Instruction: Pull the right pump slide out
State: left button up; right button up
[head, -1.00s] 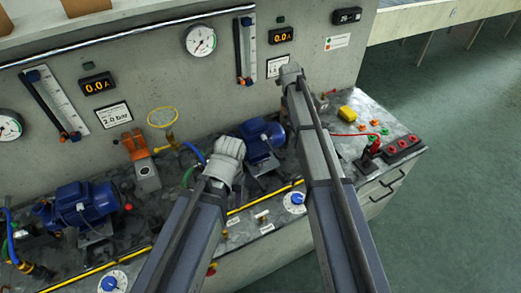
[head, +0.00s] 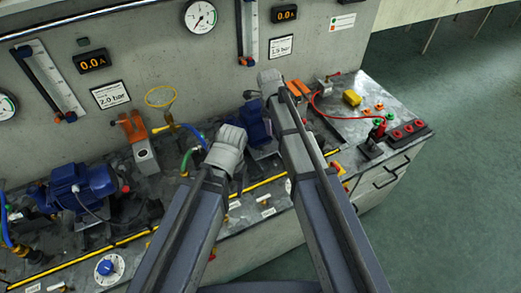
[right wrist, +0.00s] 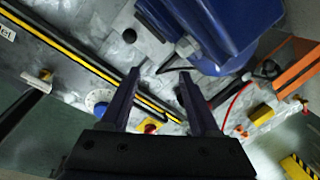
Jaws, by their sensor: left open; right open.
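The right pump is a blue motor (head: 253,122) on the grey bench, half hidden behind my arms. In the right wrist view its blue body (right wrist: 225,30) fills the upper right, above a grey metal foot. My right gripper (right wrist: 158,85) has its two dark fingers apart with nothing between them, pointing at the bench surface beside the pump. In the head view the right wrist covers the pump's right side. My left gripper (head: 238,165) is left of and in front of the pump, its fingers mostly hidden. I cannot make out the slide's handle.
A yellow-black stripe (right wrist: 75,55) runs along the bench front. A red knob on a yellow box (right wrist: 151,126) lies near my right fingers, a blue dial (right wrist: 98,101) farther left. Another blue pump (head: 80,187) stands left. Red sockets (head: 407,130) sit at the right.

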aim_at(261, 147)
jog(key=s+a+f+n+b, duration=0.1)
jog(key=s+a+f+n, duration=0.15)
jog(key=s+a, duration=0.2)
pick_arm(q)
notch_tip(261, 147, down, 10)
jog(key=b, duration=0.8)
pick_arm(e)
jog(key=shift+n+y, duration=0.3)
jog(key=shift+n, duration=0.15)
jog(key=f, duration=0.2)
jog(key=w+f, duration=0.1)
jog(key=f, duration=0.2)
jog(key=w+f, duration=0.1)
jog(key=f, duration=0.1)
jog(key=shift+w+d+f, duration=0.2)
pick_arm(q)
jog(key=shift+r, duration=0.1)
pick_arm(e)
jog(key=shift+c, duration=0.4)
grip_shut()
